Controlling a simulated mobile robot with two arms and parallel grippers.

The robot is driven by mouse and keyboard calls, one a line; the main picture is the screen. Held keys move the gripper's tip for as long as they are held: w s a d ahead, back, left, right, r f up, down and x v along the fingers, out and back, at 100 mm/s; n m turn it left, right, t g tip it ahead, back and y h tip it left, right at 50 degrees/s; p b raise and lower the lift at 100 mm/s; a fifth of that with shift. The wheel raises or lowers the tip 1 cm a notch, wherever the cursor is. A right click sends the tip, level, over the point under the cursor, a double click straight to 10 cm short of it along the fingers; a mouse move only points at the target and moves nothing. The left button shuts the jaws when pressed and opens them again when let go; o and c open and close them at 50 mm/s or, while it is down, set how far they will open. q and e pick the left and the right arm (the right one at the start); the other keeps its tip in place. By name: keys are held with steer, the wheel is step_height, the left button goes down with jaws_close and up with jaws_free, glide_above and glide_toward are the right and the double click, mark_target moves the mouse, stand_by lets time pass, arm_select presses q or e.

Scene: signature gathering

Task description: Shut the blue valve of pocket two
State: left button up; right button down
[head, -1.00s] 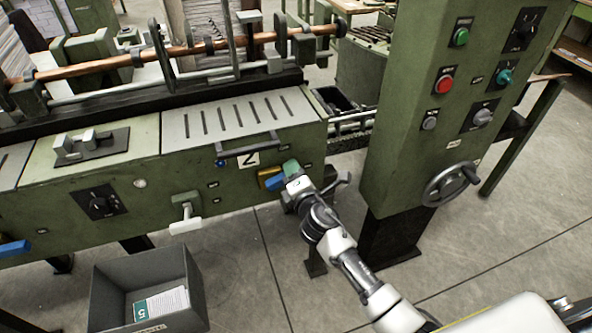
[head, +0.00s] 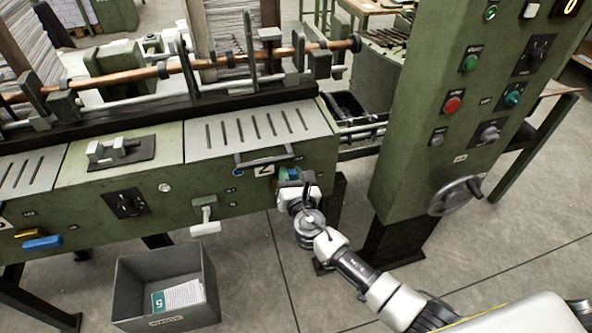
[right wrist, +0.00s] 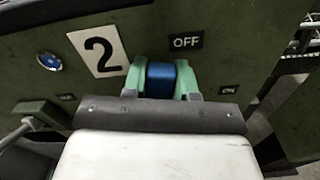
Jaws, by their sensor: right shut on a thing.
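The blue valve (right wrist: 160,80) of pocket two shows in the right wrist view, to the right of the white plate with the number 2 (right wrist: 99,50). An OFF label (right wrist: 186,42) is just above it to the right, and a small label, seemingly ON, is lower right. My right gripper (right wrist: 161,82) has its green fingertips on both sides of the blue handle and is shut on it. In the head view the right gripper (head: 290,174) is at the machine's front, mostly hiding the valve. My left gripper is not in view.
A bar handle (head: 263,157) sits above the number plate. A white-handled lever (head: 206,229) sticks out to the left, above a grey bin (head: 165,312) on the floor. Another blue handle (head: 42,243) is at far left. A green control column (head: 440,120) with a handwheel (head: 455,196) stands right.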

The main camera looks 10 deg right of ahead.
steer(key=shift+a+n+p, duration=0.6)
steer(key=shift+a+n, duration=0.15)
steer(key=shift+n, duration=0.55)
steer(key=c, duration=0.9)
jaws_free()
steer(key=shift+s, duration=0.15)
steer(key=s, duration=1)
steer(key=shift+s+d, duration=0.15)
steer(key=shift+s, duration=0.15)
